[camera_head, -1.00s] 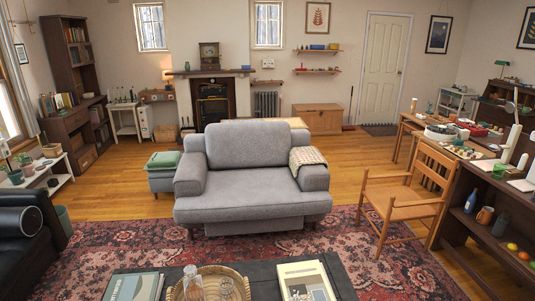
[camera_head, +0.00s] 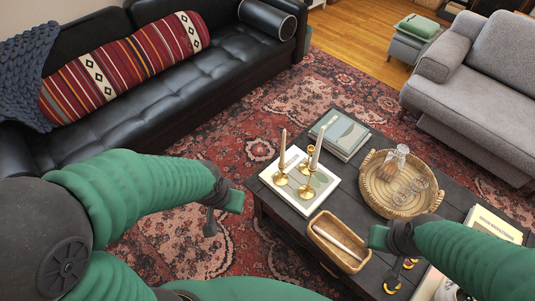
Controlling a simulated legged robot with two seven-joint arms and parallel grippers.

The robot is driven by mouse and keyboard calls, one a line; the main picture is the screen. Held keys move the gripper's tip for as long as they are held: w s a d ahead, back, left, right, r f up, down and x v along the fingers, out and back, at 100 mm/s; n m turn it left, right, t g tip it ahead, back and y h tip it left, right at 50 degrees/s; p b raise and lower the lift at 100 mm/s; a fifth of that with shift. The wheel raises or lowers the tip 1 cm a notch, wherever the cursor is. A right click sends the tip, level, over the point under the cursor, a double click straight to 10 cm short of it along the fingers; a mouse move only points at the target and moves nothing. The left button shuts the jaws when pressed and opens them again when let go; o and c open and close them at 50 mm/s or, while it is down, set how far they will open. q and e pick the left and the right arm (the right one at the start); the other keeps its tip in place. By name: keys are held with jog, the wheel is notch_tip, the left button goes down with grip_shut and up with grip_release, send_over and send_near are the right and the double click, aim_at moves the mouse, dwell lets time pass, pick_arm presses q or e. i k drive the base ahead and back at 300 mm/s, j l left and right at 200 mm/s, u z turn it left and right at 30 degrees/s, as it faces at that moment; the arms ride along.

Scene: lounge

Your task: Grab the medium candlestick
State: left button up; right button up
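Three brass candlesticks stand upright and close together on a pale book (camera_head: 268,176) on the dark coffee table. I cannot surely tell which one is medium. My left gripper (camera_head: 223,213) is left of the table over the rug, apart from the candlesticks; its fingers look parted and empty. My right gripper (camera_head: 384,238) is over the table, right of the wooden tray, with its fingers only partly seen.
The wooden tray (camera_head: 322,240) holds a pale stick-like object. A round wicker tray (camera_head: 372,195) with glassware is further right. A stack of books (camera_head: 345,137) lies behind the candlesticks. A black sofa (camera_head: 170,95) is at left, a grey armchair (camera_head: 480,75) at right.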

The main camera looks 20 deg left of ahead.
aim_at(303, 166)
jog(key=i+j, duration=0.2)
jog(key=j, duration=0.15)
jog(key=i+j+z, duration=0.15)
jog(key=j, duration=0.15)
jog(key=i+j, duration=0.2)
jog(key=j, duration=0.15)
jog(key=i+j+z, duration=0.15)
jog(key=j, duration=0.25)
jog(key=i+j, duration=0.15)
jog(key=j, duration=0.2)
jog(key=i+j+z, duration=0.15)
jog(key=j, duration=0.2)
jog(key=i+j, duration=0.1)
jog(key=j, duration=0.3)
jog(key=z, duration=0.05)
